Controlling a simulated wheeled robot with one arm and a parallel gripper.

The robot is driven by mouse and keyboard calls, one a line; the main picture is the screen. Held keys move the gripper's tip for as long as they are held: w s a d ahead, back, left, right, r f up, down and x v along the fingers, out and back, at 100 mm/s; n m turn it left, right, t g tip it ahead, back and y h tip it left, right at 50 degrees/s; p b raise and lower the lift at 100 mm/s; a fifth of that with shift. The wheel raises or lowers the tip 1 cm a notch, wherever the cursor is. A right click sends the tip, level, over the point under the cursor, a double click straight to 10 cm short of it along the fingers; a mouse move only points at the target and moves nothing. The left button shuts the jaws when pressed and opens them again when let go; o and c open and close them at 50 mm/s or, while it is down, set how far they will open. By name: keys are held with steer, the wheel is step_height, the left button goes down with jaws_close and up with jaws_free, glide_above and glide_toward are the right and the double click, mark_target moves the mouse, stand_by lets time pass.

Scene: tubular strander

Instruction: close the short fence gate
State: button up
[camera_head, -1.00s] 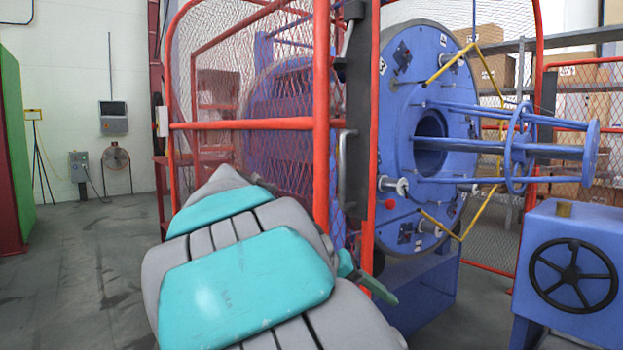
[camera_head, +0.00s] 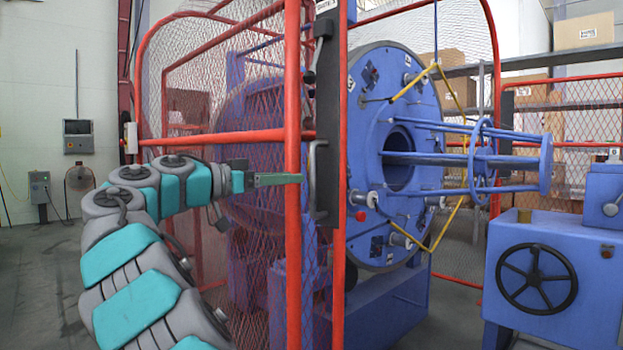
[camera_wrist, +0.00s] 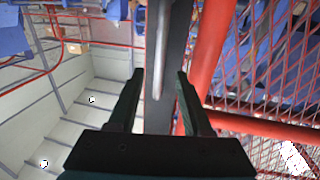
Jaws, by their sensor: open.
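The fence gate (camera_head: 221,137) is a red tubular frame with wire mesh, left of centre in the head view. A dark upright plate (camera_head: 328,120) with a grey bar handle (camera_head: 313,172) sits between two red uprights at its right side. My gripper (camera_head: 300,179) reaches in from the left at handle height, its fingers pointing at the handle. In the wrist view my gripper (camera_wrist: 160,75) is open, and the handle (camera_wrist: 160,48) shows ahead, between the fingertips in the picture. I cannot tell whether they touch it. How far the gate stands open is not clear.
Behind the mesh stands the blue strander with a large round disc (camera_head: 397,150) and protruding rods. A blue machine block with a black handwheel (camera_head: 537,279) stands at the right. Shelves with cartons (camera_head: 583,31) are behind. Grey floor (camera_head: 40,290) is clear at the left.

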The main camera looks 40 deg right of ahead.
mark_target(313, 176)
steer(key=d, duration=0.4)
steer(key=s+d, duration=0.1)
steer(key=d, duration=0.1)
steer(key=shift+d, duration=0.4)
jaws_close()
stand_by(1.0)
